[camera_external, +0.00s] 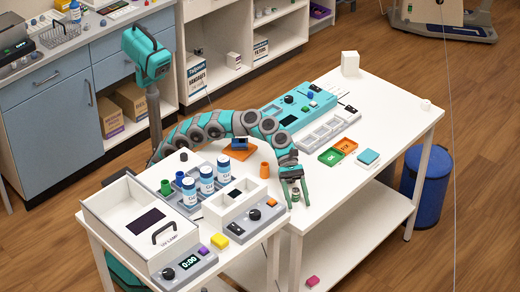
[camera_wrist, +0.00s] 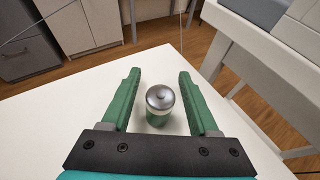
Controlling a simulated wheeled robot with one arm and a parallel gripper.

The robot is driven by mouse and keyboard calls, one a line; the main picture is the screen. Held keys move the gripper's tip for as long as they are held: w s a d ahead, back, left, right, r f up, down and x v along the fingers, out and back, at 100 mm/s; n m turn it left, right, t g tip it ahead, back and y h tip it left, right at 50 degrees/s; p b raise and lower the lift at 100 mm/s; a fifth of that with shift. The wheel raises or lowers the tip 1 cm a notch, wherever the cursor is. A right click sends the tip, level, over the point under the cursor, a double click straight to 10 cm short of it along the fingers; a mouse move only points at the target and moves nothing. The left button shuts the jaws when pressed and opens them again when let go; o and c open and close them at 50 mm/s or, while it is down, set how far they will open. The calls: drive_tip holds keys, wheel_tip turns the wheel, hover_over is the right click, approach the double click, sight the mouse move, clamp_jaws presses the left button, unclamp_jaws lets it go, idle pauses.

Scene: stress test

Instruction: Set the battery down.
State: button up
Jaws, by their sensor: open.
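The battery (camera_wrist: 160,103) is a short cylinder with a silver top and a green body. In the wrist view it stands upright on the white table (camera_wrist: 85,125), between the two green fingers of my gripper (camera_wrist: 158,100). The fingers are open, with a visible gap on each side of the battery. In the external view my gripper (camera_external: 294,191) points down near the front edge of the table, and the battery (camera_external: 295,194) shows small between its fingers.
An orange cup (camera_external: 264,170) stands just left of my gripper. A white box with a knob panel (camera_external: 262,213) and bottles (camera_external: 207,180) stand further left. The table's right end is mostly clear.

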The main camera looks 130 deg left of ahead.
drive_tip(key=shift+r, duration=0.2)
drive_tip(key=v, duration=1.2)
